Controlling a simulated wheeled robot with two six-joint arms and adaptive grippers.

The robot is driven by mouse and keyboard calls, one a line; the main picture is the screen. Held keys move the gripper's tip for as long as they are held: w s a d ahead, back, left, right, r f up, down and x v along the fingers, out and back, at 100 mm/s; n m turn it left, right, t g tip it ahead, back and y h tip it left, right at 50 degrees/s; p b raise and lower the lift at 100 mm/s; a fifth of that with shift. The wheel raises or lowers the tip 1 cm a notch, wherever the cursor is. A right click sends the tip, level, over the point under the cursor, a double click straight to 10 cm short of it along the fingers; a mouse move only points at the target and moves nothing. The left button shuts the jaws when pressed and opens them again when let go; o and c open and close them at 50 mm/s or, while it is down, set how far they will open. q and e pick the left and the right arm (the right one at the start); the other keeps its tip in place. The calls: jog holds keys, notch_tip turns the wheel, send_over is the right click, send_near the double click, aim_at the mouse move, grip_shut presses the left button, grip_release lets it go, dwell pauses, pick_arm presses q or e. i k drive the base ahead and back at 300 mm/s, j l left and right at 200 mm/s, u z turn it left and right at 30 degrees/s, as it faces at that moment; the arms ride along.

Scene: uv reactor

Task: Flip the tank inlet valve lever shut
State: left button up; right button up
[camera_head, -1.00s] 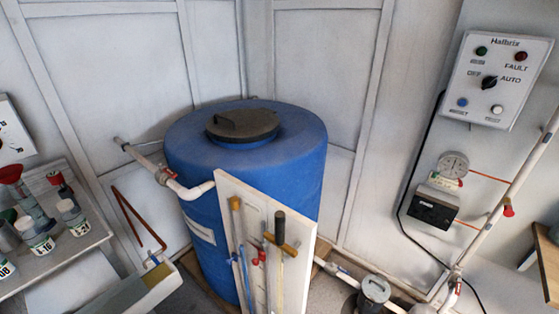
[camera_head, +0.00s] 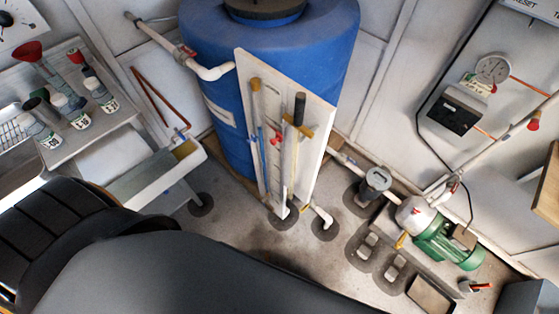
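The blue tank (camera_head: 220,95) stands at the top centre with a dark lid (camera_head: 265,10). A white inlet pipe (camera_head: 153,32) comes from the wall at the upper left and bends at a white elbow (camera_head: 214,73) at the tank's side. A small valve with a reddish part (camera_head: 187,51) sits on this pipe just before the elbow. Its lever is too small to tell its position. Neither gripper is in view. A large dark link of my own arm fills the lower left, well below the valve in the picture.
A white panel (camera_head: 246,75) with tubes and a black-handled rod (camera_head: 299,110) stands before the tank. A shelf of bottles (camera_head: 115,138) and a white trough (camera_head: 185,170) are at left. A green pump (camera_head: 450,243), grey-lidded canister (camera_head: 377,180) and gauge (camera_head: 492,68) are at right.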

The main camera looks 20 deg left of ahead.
aim_at(184, 48)
jog(key=u, duration=1)
jog(key=j+z, duration=0.5)
